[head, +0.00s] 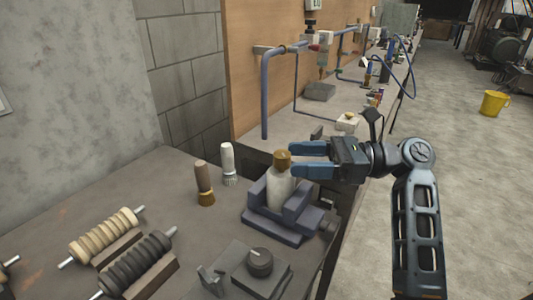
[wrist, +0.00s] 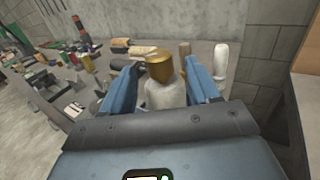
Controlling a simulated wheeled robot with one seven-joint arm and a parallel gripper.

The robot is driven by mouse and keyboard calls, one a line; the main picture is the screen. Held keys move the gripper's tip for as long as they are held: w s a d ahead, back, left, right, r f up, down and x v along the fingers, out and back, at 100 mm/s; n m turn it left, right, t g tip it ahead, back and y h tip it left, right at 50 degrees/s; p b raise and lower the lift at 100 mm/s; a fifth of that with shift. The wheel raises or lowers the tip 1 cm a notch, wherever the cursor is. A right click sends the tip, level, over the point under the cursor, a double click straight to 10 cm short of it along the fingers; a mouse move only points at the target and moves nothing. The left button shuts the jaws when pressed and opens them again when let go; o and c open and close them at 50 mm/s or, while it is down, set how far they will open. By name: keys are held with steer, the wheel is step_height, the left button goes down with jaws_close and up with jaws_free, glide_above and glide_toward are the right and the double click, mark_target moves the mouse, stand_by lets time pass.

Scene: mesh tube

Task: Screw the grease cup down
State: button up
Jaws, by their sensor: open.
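The grease cup (head: 283,158) is a brass-coloured cap on top of a pale, rounded body (head: 280,187). The body stands upright, clamped in a blue-grey vise (head: 262,213) near the bench's right edge. My gripper (head: 293,160) is open and level, reaching in from the right with its blue fingertips at the cap. In the wrist view the brass cap (wrist: 160,66) shows between the two spread fingers, with a gap on each side. I cannot tell whether the fingertips reach fully around it. The join under the cap is too small to judge.
Two upright brushes, one brown-handled (head: 204,182) and one white (head: 228,162), stand left of the vise. Two ribbed rollers (head: 135,265) lie at the front left. A dark block with a round knob (head: 260,263) sits in front. A blue pipe (head: 266,95) rises behind.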

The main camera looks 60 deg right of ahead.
mark_target(271, 170)
steer(key=shift+x, duration=3.2)
steer(key=shift+s, duration=0.1)
steer(key=c, duration=1)
steer(key=shift+o, duration=0.2)
steer(key=shift+p, duration=0.3)
steer(key=shift+r+h, duration=0.15)
steer(key=shift+h, duration=0.15)
